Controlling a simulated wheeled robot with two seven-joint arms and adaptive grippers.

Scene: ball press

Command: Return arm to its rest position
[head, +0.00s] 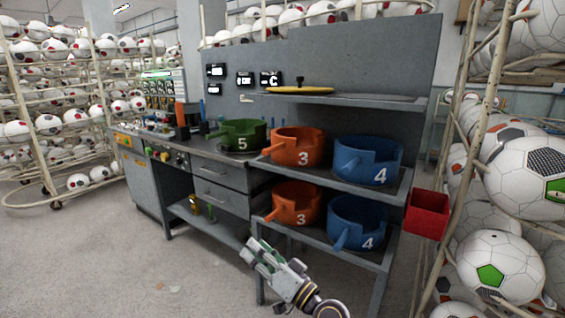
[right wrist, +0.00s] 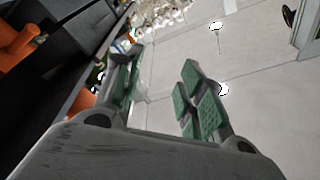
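My right gripper (head: 256,254) is in the lower middle of the head view, in front of the shelf unit's lower left part. It is grey with green finger pads. In the right wrist view my right gripper (right wrist: 162,88) has its fingers wide apart with nothing between them. It appears apart from the moulds and the shelves. My left gripper and left arm are not in view.
A grey workbench (head: 215,172) with shelves holds a green mould 5 (head: 240,134), orange moulds 3 (head: 297,147) and blue moulds 4 (head: 370,160). A red box (head: 427,214) sits at the right. Ball racks flank both sides.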

